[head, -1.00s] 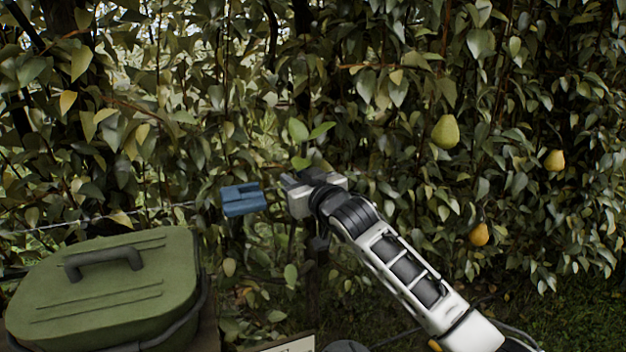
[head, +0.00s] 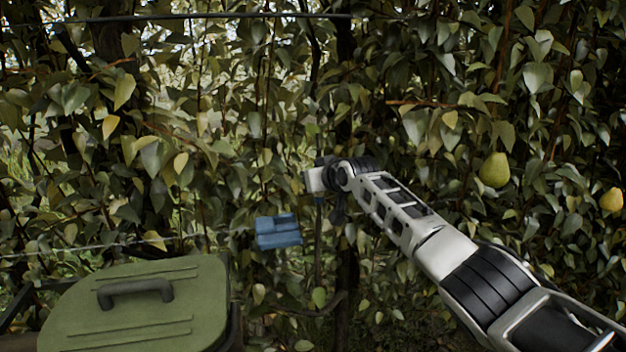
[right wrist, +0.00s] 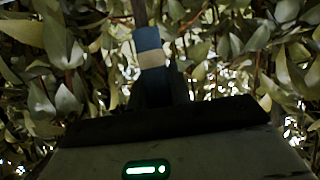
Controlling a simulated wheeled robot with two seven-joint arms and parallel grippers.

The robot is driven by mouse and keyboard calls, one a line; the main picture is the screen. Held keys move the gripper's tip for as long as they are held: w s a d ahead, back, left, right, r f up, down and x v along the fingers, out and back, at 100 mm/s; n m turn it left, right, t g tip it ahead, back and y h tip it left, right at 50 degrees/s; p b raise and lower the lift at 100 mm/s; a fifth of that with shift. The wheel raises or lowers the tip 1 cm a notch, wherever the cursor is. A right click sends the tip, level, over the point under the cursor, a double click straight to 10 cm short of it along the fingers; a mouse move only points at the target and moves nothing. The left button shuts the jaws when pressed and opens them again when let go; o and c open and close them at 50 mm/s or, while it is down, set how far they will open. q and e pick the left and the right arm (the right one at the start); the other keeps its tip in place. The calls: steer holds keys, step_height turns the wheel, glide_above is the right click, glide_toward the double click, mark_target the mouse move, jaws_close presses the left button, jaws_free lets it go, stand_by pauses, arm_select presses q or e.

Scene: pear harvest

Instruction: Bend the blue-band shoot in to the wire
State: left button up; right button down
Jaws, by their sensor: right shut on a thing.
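My right gripper (head: 316,180) reaches into the foliage in the middle of the head view, its fingertips hidden there. In the right wrist view the dark jaws (right wrist: 163,88) are shut on the shoot (right wrist: 140,12). Its blue band (right wrist: 148,40) shows just beyond the jaws, with a pale beige piece below it. The shoot runs up out of that view. A thin lower wire (head: 90,248) crosses the left of the head view, and a dark upper wire (head: 200,18) runs along the top. I cannot tell whether the shoot touches either wire. My left gripper is not in view.
A blue block (head: 278,232) sits left of and below my right gripper. A green lidded box (head: 140,315) stands at the lower left. Pears (head: 494,170) (head: 611,199) hang at the right. Dense leaves and dark stems surround the gripper.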

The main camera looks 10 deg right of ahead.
steer(key=shift+r, duration=0.1)
steer(key=c, duration=1.3)
jaws_free()
steer(key=shift+a, duration=0.1)
steer(key=shift+s+d+r, duration=0.2)
steer(key=shift+s+d, duration=0.1)
steer(key=shift+s, duration=0.15)
steer(key=v, duration=1.4)
steer(key=shift+s+r, duration=0.15)
steer(key=shift+s, duration=0.2)
